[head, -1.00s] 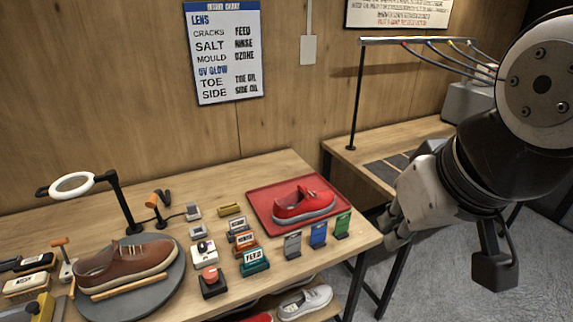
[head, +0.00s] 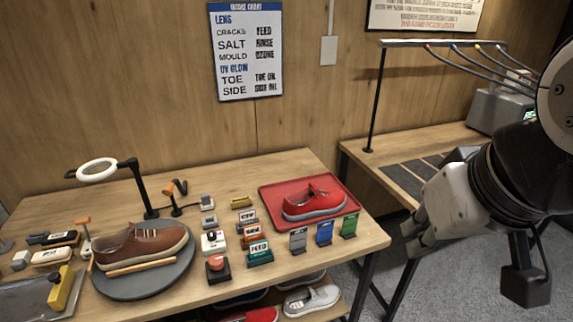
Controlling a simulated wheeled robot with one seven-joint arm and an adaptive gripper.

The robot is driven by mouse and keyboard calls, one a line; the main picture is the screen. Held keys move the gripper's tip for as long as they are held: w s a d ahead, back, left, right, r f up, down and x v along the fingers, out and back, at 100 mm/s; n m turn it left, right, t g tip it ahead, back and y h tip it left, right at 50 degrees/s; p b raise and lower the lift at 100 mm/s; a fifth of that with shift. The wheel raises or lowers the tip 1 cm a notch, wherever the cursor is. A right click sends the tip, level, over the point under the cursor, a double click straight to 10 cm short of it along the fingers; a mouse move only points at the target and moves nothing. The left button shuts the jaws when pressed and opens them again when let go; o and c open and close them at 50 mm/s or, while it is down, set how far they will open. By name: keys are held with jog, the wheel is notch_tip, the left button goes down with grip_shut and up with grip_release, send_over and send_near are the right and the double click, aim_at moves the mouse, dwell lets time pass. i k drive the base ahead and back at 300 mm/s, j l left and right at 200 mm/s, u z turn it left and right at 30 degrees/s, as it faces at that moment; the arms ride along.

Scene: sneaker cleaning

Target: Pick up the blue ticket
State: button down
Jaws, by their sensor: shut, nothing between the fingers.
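The blue ticket (head: 324,233) stands upright near the front right part of the table, in front of the red tray. A grey ticket (head: 298,241) stands to its left and a green ticket (head: 349,225) to its right. My gripper (head: 418,238) is off the table's right edge, to the right of the tickets and apart from them. Its fingers are close together and I see nothing held in them.
A red shoe (head: 315,199) sits on the red tray (head: 268,193) behind the tickets. Labelled blocks, including a teal one (head: 259,253), crowd the left. A brown shoe (head: 140,246) rests on a grey disc (head: 178,278). A second bench (head: 420,143) stands at the back right.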

aim_at(325, 229)
jog(key=k+j+z, duration=0.15)
jog(key=j, duration=0.25)
jog(key=k+j+z, duration=0.35)
jog(key=k+j, duration=0.2)
jog(key=j, duration=0.2)
